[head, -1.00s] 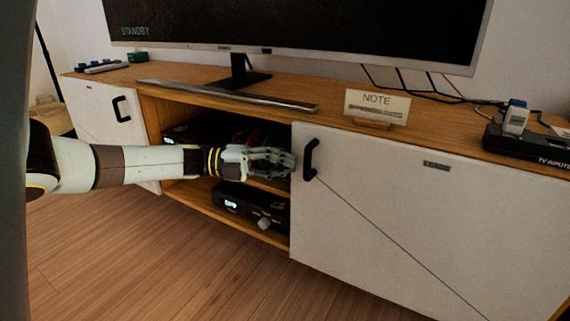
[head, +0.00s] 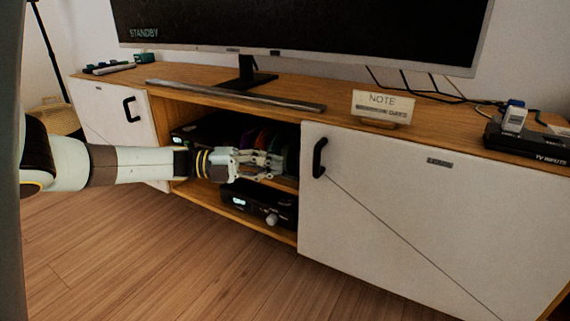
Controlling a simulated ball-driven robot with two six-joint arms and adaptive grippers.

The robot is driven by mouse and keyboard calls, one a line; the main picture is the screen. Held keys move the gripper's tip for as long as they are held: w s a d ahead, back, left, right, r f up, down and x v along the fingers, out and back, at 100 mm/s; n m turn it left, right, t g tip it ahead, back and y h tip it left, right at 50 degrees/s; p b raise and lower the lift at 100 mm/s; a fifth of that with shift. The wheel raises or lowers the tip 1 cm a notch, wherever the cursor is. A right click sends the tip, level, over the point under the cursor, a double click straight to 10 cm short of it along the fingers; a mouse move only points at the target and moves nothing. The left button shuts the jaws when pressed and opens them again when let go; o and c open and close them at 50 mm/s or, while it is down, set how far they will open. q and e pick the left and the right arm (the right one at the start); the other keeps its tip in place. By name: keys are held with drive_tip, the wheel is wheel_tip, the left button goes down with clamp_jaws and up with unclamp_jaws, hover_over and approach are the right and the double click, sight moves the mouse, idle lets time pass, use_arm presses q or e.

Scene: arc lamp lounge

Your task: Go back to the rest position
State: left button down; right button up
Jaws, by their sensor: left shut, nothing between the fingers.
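My left gripper (head: 277,163) is in the head view, in front of the open middle bay of the wooden TV cabinet (head: 215,98). Its fingers are shut with nothing between them. It is left of the black handle (head: 319,158) on the right white door (head: 420,215), with a gap between them. My left arm reaches in from the left edge, roughly level. My right gripper is out of view.
The bay holds dark devices, one on the lower shelf (head: 258,204), and colourful upright items (head: 275,140) partly hidden by my gripper. A TV (head: 300,25), soundbar (head: 235,95), note card (head: 383,105) and TV inputs box (head: 530,142) are on top. The wooden floor (head: 140,255) in front is clear.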

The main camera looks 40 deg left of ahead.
use_arm(q)
drive_tip(key=w+v, duration=0.1)
drive_tip(key=v, duration=0.5)
drive_tip(key=shift+s+a, duration=0.3)
drive_tip(key=shift+a, duration=0.35)
